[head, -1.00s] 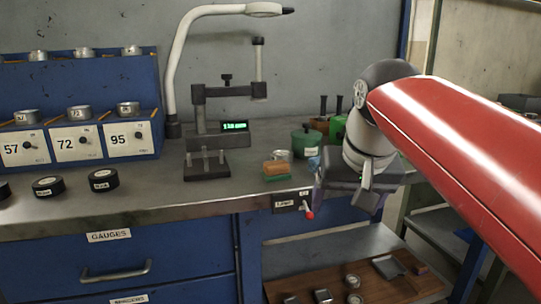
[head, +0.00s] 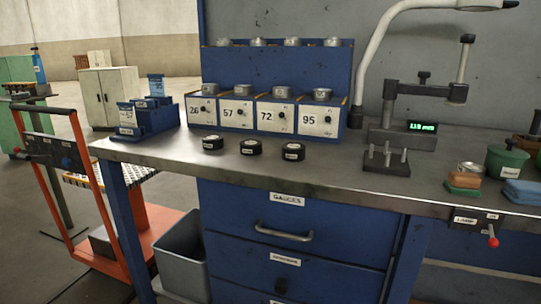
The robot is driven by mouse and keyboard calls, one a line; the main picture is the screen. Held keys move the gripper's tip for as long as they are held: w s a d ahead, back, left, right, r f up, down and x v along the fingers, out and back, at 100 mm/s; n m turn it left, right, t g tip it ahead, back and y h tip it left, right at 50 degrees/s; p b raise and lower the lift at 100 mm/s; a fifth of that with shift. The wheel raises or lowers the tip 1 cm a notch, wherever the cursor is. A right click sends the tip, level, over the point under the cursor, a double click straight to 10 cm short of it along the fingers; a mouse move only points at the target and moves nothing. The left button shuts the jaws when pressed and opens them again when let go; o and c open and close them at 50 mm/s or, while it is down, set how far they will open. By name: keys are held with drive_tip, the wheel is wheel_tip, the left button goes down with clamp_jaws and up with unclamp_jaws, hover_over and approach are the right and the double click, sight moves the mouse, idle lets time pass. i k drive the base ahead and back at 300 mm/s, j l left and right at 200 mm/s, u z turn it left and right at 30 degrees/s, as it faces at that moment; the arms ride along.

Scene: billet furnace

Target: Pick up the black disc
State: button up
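Three black discs lie flat in a row on the grey bench top, in front of the numbered drawers: a left one (head: 213,142), a middle one (head: 251,147) and a right one (head: 293,151). Each has a small pale label on its front side, too small to read. They stand apart from each other. Which of them is the task's disc, I cannot tell. My gripper is not in view.
Behind the discs is a blue rack (head: 348,120) with drawers marked 26, 57, 72 and 95. A gauge stand (head: 387,160) and a lamp arm (head: 372,60) rise at right. An orange cart (head: 85,170) stands left.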

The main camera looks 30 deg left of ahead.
sight(293, 152)
drive_tip(key=u, duration=1.15)
drive_tip(key=i+j, duration=0.4)
drive_tip(key=i, duration=0.2)
